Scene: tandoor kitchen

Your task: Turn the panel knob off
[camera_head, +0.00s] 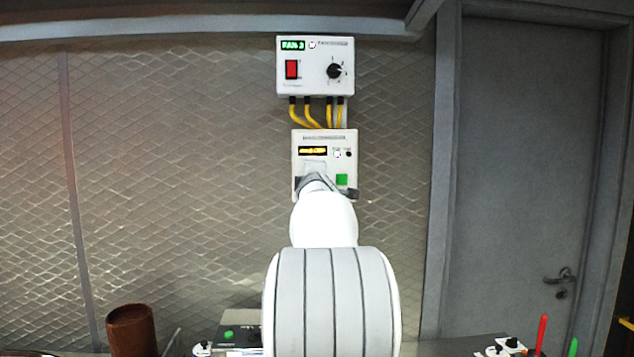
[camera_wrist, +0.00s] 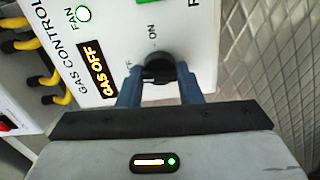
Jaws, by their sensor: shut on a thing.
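The gas control panel (camera_head: 347,166) is a white box on the mesh wall, and its lit display (camera_head: 312,151) is amber. In the wrist view the display (camera_wrist: 97,77) reads "GAS OFF". The black panel knob (camera_wrist: 158,66) sits between an "ON" label and a partly hidden label ending in F. My gripper (camera_wrist: 159,84) is shut on the knob, with one blue finger on each side. In the head view my gripper (camera_head: 325,186) covers the knob and the lower middle of the panel.
A fan control box (camera_head: 315,80) with a red switch (camera_head: 291,69) and a black dial (camera_head: 334,71) hangs above, joined by yellow cables (camera_head: 315,112). A green button (camera_head: 342,180) is right of my gripper. A brown container (camera_head: 131,330) stands lower left. A grey door (camera_head: 525,180) is at right.

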